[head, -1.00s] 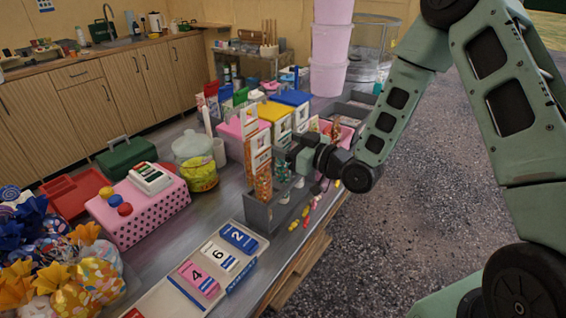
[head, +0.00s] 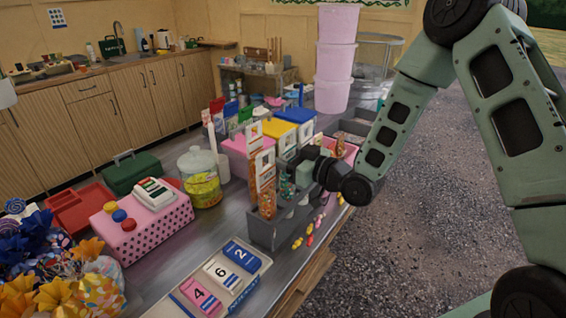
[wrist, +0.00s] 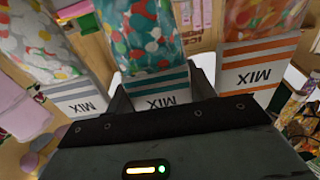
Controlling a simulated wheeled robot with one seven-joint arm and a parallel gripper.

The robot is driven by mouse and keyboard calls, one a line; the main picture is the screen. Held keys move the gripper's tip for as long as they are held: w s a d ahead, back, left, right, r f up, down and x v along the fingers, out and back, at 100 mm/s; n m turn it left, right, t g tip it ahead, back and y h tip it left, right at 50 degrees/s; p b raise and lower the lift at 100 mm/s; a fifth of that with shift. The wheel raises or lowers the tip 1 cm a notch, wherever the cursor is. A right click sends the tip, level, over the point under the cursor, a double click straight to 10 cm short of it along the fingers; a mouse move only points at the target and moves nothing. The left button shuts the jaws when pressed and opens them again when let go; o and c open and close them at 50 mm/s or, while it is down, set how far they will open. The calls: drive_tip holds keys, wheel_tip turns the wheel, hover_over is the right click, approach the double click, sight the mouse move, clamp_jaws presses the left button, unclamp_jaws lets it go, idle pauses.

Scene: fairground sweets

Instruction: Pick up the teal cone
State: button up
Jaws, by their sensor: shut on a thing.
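The teal cone (wrist: 152,45) is a clear bag of teal, white and red sweets with teal stripes and a white MIX label, in the middle of the wrist view. In the head view, part of it (head: 287,186) shows beside my gripper (head: 298,176), upright at the grey rack (head: 268,236). My gripper is shut on its labelled end, with a finger on each side in the wrist view (wrist: 160,88). I cannot tell whether the cone is still seated in the rack.
An orange-striped cone (wrist: 258,50) and a grey-striped cone (wrist: 45,50) stand close on either side. Number cards (head: 222,272) and a spotted pink box (head: 146,222) lie left of the rack. Loose sweets (head: 310,232) lie at the counter's right edge.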

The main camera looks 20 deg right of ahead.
wheel_tip(320, 180, up, 9)
drive_tip(key=shift+b, duration=0.45)
idle(0.4)
